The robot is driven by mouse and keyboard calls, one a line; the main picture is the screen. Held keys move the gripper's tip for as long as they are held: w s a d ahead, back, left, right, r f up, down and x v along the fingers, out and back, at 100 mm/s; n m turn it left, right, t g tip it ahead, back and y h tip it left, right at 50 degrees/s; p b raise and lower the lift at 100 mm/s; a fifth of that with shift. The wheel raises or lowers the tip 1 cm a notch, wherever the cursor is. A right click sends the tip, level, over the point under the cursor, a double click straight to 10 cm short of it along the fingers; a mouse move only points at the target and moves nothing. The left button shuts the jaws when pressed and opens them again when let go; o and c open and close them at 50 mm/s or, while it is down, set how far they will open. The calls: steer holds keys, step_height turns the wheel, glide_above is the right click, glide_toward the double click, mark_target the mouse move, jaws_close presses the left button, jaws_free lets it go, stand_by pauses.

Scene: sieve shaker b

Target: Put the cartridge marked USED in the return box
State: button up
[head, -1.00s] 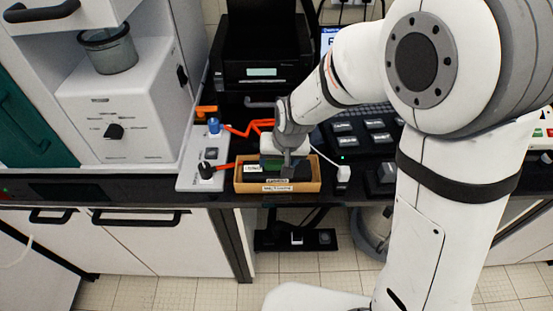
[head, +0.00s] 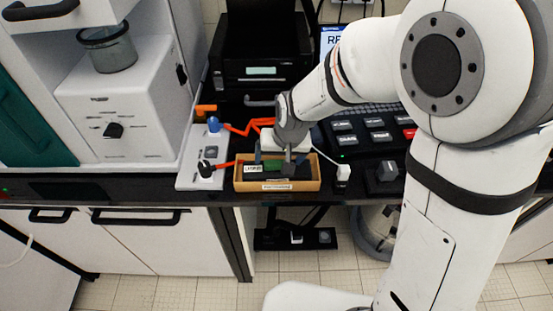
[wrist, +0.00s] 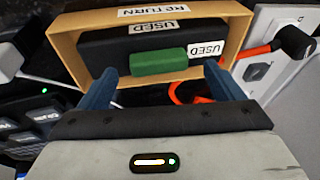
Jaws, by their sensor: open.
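The black cartridge lies inside the open tan return box, and it shows in the wrist view (wrist: 110,55) with a green block and white USED labels. In the head view the cartridge (head: 270,171) is partly covered by my gripper. The box (wrist: 66,48) carries a RETURN label on its rim; it also stands on the counter in the head view (head: 308,186). My gripper (head: 280,160) is above the box, pointing down. In the wrist view its fingers (wrist: 160,75) are spread wide with the green block between them, apart from it.
A white socket strip (head: 196,180) with a black plug and orange cable stands left of the box. A black printer (head: 262,70) stands behind. A black key panel (head: 370,135) and a small white plug (head: 343,173) are to the right.

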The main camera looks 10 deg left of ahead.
steer(key=b+v, duration=0.1)
steer(key=v, duration=1)
steer(key=s+d+m, duration=0.1)
steer(key=s+d, duration=0.2)
steer(key=d, duration=0.5)
steer(key=s+d+r+m+h, duration=0.1)
steer(key=s+d, duration=0.3)
steer(key=d, duration=0.3)
steer(key=s+d+m+t+h, duration=0.1)
steer(key=s+d, duration=0.3)
steer(key=d, duration=0.4)
steer(key=shift+d+r, duration=0.3)
steer(key=shift+r, duration=0.05)
steer(key=shift+c, duration=0.2)
